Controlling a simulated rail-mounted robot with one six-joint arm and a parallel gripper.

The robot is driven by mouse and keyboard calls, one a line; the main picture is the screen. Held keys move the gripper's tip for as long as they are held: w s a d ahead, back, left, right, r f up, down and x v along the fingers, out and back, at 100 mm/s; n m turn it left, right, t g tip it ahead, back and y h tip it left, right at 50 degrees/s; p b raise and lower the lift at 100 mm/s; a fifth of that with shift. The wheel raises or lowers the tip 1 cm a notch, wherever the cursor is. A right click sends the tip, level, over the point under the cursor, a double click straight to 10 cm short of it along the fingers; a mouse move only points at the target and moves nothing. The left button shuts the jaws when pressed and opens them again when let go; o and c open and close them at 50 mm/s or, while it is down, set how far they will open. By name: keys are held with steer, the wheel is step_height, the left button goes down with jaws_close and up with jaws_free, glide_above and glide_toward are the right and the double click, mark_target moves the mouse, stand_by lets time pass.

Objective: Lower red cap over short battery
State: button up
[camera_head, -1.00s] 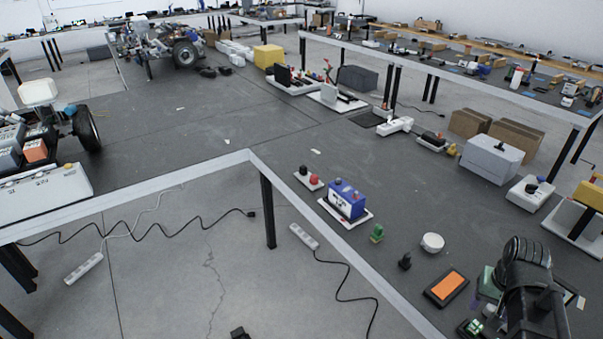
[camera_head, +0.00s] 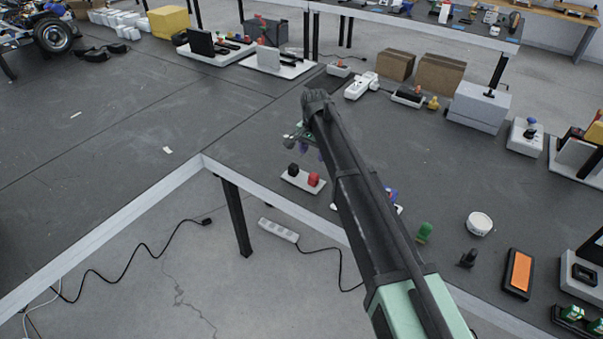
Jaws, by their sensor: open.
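The red cap (camera_head: 313,180) stands on a small white tray (camera_head: 301,185) near the table's front edge, beside a black cap (camera_head: 292,169). My gripper (camera_head: 306,146) is just above and behind this tray in the picture, apart from the red cap. It is small here, and the gap between its fingers is hard to make out; no held thing shows. My arm crosses in front of the blue battery (camera_head: 391,196), so only a sliver of it shows at the arm's right side. I cannot tell whether it is the short battery.
A green piece (camera_head: 424,233), a white round tub (camera_head: 479,223), a small black piece (camera_head: 468,258) and an orange-faced case (camera_head: 518,273) stand right of my arm. A grey box (camera_head: 479,107) and brown boxes (camera_head: 440,73) stand behind. The tabletop left of my gripper is mostly clear.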

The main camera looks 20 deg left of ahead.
mark_target(314, 175)
step_height(314, 175, down, 11)
steer(key=b, duration=1.1)
steer(key=shift+w+d+f, duration=0.15)
steer(key=shift+f, duration=0.05)
steer(key=shift+r, duration=0.3)
steer(key=c, duration=1)
step_height(314, 175, up, 20)
steer(key=p, duration=2)
